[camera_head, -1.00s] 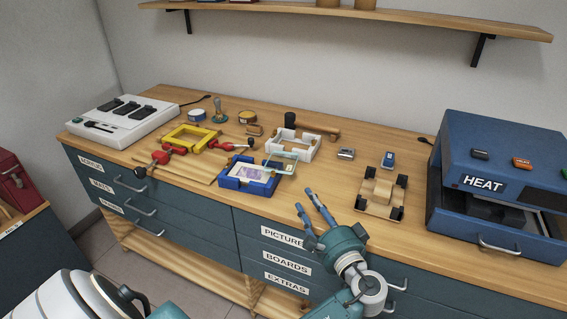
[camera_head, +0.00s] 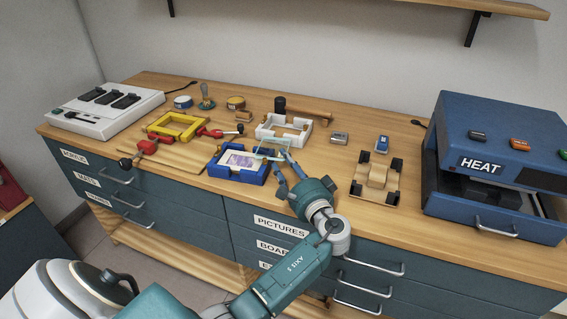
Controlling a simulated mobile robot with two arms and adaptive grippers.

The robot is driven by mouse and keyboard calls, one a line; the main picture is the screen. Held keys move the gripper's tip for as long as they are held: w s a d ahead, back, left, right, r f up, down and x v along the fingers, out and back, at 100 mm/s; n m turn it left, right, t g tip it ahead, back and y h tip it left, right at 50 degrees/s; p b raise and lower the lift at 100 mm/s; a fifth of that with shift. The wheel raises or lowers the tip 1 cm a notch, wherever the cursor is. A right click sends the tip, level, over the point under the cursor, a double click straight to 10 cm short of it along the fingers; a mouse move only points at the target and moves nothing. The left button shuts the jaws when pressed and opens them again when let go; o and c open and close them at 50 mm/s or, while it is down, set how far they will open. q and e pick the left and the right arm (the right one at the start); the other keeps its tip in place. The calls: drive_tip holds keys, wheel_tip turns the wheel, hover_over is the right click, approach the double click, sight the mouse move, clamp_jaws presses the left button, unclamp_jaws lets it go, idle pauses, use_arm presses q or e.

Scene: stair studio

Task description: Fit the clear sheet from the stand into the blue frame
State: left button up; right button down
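The blue frame (camera_head: 250,178) lies on the worktop with a purple-and-white picture (camera_head: 238,160) inside it. The clear sheet (camera_head: 273,144) is a pale, see-through pane at the right back of the frame. What bears it is hard to make out. My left gripper (camera_head: 277,158) is beside the frame's right side, with its fingertips close to the lower part of the sheet. Its fingers look apart. I cannot tell whether they touch the sheet. My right gripper is not in view.
A white frame (camera_head: 262,132) and a mallet (camera_head: 305,116) are behind the sheet.

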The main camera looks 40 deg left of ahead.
use_arm(q)
drive_tip(key=shift+w+a, duration=0.2)
drive_tip(key=shift+a, duration=0.15)
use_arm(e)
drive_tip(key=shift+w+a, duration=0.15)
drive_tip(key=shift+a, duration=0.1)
use_arm(q)
drive_tip(key=shift+c, duration=0.2)
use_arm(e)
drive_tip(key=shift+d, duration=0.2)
use_arm(q)
clamp_jaws()
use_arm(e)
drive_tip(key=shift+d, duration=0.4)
use_arm(q)
drive_tip(key=shift+r, duration=0.1)
